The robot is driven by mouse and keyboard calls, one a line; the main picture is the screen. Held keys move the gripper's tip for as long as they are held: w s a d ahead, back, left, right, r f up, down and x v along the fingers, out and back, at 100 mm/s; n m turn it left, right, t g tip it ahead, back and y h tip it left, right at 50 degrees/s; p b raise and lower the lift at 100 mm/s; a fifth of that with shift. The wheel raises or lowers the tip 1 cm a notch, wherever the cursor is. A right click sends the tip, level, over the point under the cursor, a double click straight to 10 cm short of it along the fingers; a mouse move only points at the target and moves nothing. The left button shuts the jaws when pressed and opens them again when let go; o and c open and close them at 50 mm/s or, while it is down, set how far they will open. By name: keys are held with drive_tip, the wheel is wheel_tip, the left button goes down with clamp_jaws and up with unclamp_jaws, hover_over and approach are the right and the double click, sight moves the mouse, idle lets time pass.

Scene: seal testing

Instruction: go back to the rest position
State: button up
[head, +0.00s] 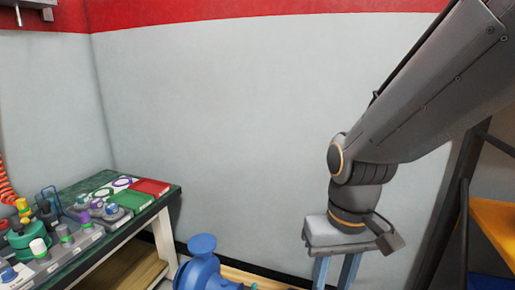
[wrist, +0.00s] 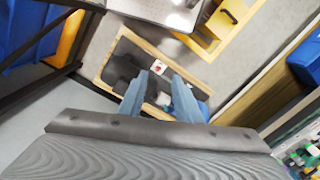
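My gripper (head: 335,272) hangs below my wrist, pointing down, right of centre in the head view. Its two blue-grey fingers are apart, with the tips cut off by the bottom edge. In the wrist view my gripper (wrist: 160,78) shows the fingers spread with a gap between them and nothing held. A wood-edged dark board or tray (wrist: 107,70) with dark items lies below, beyond the fingertips. I cannot tell how far below it is.
A green-topped bench (head: 168,192) with several coloured parts stands at the left. A blue rounded part (head: 203,262) stands low, left of my gripper. A yellow shelf (head: 497,222) on a dark frame is at the right. The grey wall (head: 230,110) behind is bare.

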drive_tip(key=d+r+m+p, duration=0.1)
drive_tip(key=d+r+p, duration=0.4)
drive_tip(key=p, duration=0.4)
drive_tip(key=shift+s+d, duration=0.25)
drive_tip(key=shift+d, duration=0.05)
drive_tip(key=shift+m, duration=0.3)
idle(0.7)
